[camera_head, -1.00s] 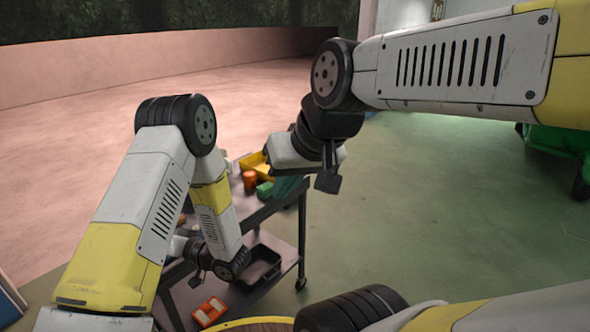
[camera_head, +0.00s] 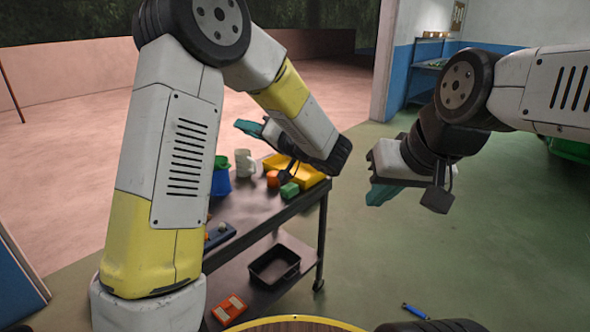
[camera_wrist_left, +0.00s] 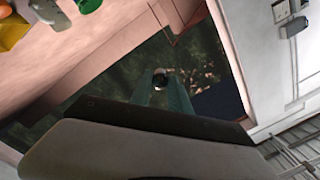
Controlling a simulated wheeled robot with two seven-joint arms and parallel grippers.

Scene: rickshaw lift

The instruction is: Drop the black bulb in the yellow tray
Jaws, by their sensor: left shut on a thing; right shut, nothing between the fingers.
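My left gripper (camera_head: 246,127) is raised above the far side of the cart, left of the yellow tray (camera_head: 315,174). In the left wrist view its teal fingers (camera_wrist_left: 162,90) are shut on a small dark round thing with a pale spot, which looks like the black bulb (camera_wrist_left: 160,80). The bulb cannot be made out in the head view. The tray lies on the cart's top, partly hidden behind my left wrist. Its yellow also shows at the upper left of the left wrist view (camera_wrist_left: 12,32). My right gripper (camera_head: 382,195) is shut and empty, right of the cart.
On the cart's top (camera_head: 256,212) stand a blue container (camera_head: 220,182), a white mug (camera_head: 244,163), an orange can (camera_head: 272,179) and a green block (camera_head: 289,190). The lower shelf holds a black bin (camera_head: 273,266) and an orange box (camera_head: 229,308). Floor to the right is mostly clear.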

